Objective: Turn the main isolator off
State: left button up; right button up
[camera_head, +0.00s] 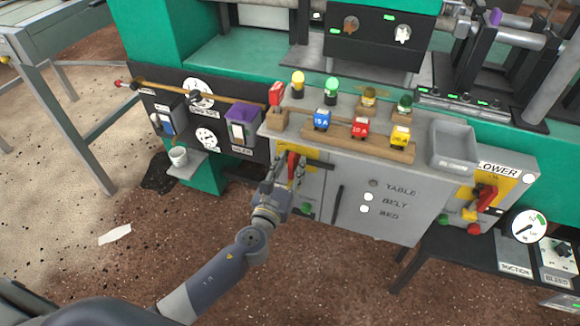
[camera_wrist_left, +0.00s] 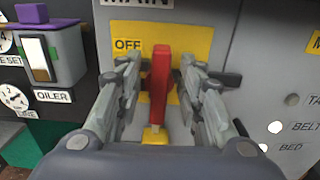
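The main isolator is a red handle (camera_head: 292,163) on a yellow plate at the left end of the grey panel front. In the left wrist view the red handle (camera_wrist_left: 160,85) stands upright in the middle. The word OFF shows at the plate's upper left, and the MAIN label above is cut off. My left gripper (camera_head: 284,172) is at the isolator. Its two fingers (camera_wrist_left: 160,80) stand on either side of the handle, with narrow yellow gaps showing, so it looks open around it. The fingertips' depth beside the handle is hard to judge. My right gripper is not in view.
A second red handle (camera_head: 487,198) on a yellow plate, labelled blower, is at the right. Coloured tags (camera_head: 360,127) stand on a wooden rack on the panel top. The oiler box (camera_head: 241,125) and a white cup (camera_head: 178,156) are to the left. Open floor lies in front.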

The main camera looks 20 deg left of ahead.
pick_arm(q)
grip_shut()
